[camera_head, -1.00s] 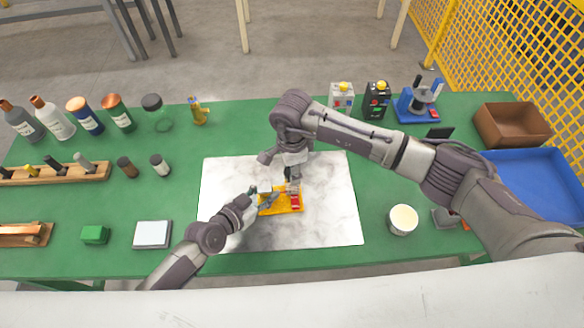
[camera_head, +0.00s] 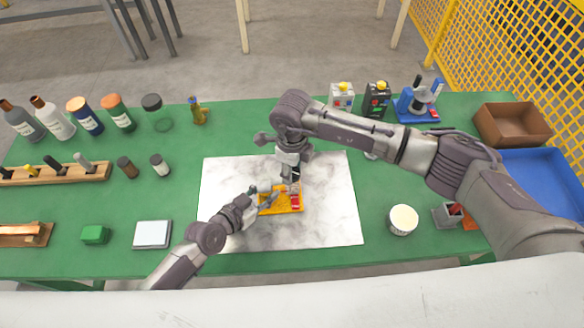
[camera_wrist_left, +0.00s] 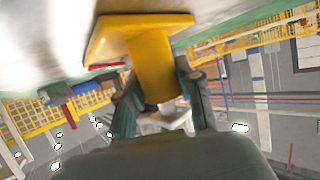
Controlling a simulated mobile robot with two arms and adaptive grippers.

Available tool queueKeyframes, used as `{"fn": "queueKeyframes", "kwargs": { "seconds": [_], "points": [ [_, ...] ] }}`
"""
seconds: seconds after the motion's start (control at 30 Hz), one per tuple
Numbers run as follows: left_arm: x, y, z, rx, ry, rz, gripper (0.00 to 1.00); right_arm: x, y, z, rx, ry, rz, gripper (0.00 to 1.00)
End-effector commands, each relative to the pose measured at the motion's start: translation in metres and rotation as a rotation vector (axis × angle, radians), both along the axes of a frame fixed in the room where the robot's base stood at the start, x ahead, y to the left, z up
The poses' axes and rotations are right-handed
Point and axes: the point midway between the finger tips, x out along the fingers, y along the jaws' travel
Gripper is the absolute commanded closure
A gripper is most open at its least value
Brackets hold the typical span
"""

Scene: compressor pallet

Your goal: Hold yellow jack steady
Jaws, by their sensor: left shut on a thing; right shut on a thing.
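The yellow jack (camera_head: 284,207) sits on the white marbled mat (camera_head: 325,225), with a red block (camera_head: 295,201) at its right end. In the left wrist view, its flat plate and the yellow block below it (camera_wrist_left: 152,65) show. My left gripper (camera_head: 264,195) is shut on the jack from the left; its fingers (camera_wrist_left: 160,100) lie either side of the yellow block. My right gripper (camera_head: 294,183) points down over the jack's right end, close to the red block. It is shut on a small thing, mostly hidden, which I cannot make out.
A blue tray (camera_head: 545,165) and brown box (camera_head: 512,125) stand at far right. Bottles (camera_head: 52,118) line the back left. The mat around the jack is clear.

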Motion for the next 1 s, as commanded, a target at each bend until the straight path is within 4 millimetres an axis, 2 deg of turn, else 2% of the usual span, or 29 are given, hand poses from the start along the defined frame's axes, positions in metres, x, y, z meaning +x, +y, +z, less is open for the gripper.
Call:
{"fn": "queueKeyframes", "kwargs": {
  "seconds": [1.0],
  "points": [
    [-0.0007,-0.0001,-0.0008,0.002,0.001,-0.002,1.00,0.0009,0.0004,0.0010,0.002,-0.002,-0.965,0.91]
  ]
}}
